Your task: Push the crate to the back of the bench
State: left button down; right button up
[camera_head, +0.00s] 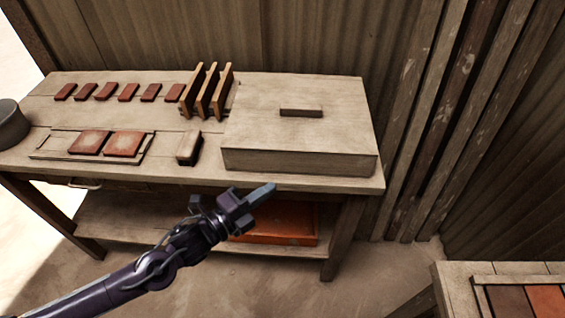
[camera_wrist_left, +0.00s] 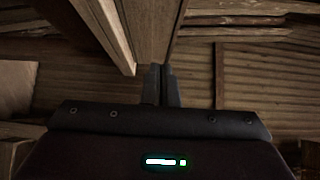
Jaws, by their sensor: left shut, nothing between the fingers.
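The crate (camera_head: 297,139) is a large, pale wooden box with a dark strip (camera_head: 301,113) on its top. It sits on the right end of the wooden bench (camera_head: 204,177), with bare bench top in front of it and behind it. My left gripper (camera_head: 268,190) is shut and empty, in front of the crate's lower left front in the head view. Contact cannot be told. Its closed fingers (camera_wrist_left: 161,85) show in the left wrist view against wooden boards; I cannot tell which boards belong to the crate. My right gripper is not in view.
Left of the crate stand upright slats in a rack (camera_head: 207,92), a brush-like block (camera_head: 189,148), a tray of red tiles (camera_head: 148,151) and a row of small tiles (camera_head: 128,92). An orange tray (camera_head: 275,226) lies on the lower shelf. A wall rises behind.

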aim_at(296, 158)
pick_arm(q)
jog(key=w+d, duration=0.1)
jog(key=w, duration=0.1)
jog(key=w+d+p, duration=0.1)
jog(key=w, duration=0.1)
jog(key=w+d, duration=0.1)
jog(key=w, duration=0.1)
jog(key=shift+w+d+r+p, duration=0.15)
jog(key=shift+w+d+p, duration=0.1)
jog(key=shift+d+p, duration=0.05)
jog(key=shift+w, duration=0.55)
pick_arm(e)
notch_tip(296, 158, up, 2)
